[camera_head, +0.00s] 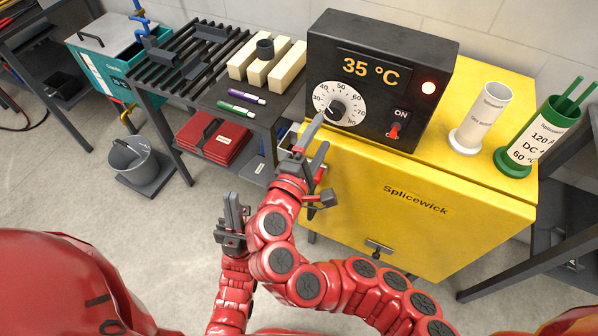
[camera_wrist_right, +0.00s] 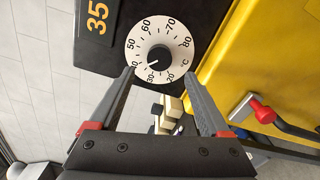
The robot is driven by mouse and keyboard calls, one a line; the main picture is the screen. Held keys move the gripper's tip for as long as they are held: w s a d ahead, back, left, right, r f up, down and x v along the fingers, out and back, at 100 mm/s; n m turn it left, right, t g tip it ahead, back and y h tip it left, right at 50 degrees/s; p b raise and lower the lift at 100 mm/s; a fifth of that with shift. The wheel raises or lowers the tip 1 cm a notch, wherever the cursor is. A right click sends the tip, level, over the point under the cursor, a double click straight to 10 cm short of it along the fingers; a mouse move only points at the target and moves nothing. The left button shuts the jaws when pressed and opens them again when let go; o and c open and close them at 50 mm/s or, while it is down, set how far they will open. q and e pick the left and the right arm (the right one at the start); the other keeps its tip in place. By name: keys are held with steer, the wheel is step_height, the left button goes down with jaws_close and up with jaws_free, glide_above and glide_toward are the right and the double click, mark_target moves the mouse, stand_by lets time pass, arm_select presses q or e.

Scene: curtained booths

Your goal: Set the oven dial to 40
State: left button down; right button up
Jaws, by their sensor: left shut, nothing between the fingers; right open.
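The black oven control box (camera_head: 381,65) stands on a yellow cabinet and its orange display reads 35 °C. Its white round dial (camera_head: 347,92) has a black knob (camera_head: 337,108). In the right wrist view the dial (camera_wrist_right: 144,43) is near the top, and the white mark on its knob (camera_wrist_right: 159,56) points between 30 and 40. My right gripper (camera_head: 318,138) is open in front of the dial. In its wrist view its fingertips (camera_wrist_right: 159,74) are on either side, just below the knob, not closed on it. My left gripper (camera_head: 232,213) is shut and empty, low over the floor.
A red switch (camera_head: 394,131) and a lit red lamp (camera_head: 428,87) are on the box. Right of it, a white cylinder (camera_head: 482,118) and a green holder (camera_head: 540,135) stand on the yellow cabinet (camera_head: 410,200). A dark bench with pens (camera_head: 241,109) and cream blocks (camera_head: 287,66) is at left.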

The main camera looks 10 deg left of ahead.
steer(key=v, duration=1)
steer(key=shift+s, duration=0.25)
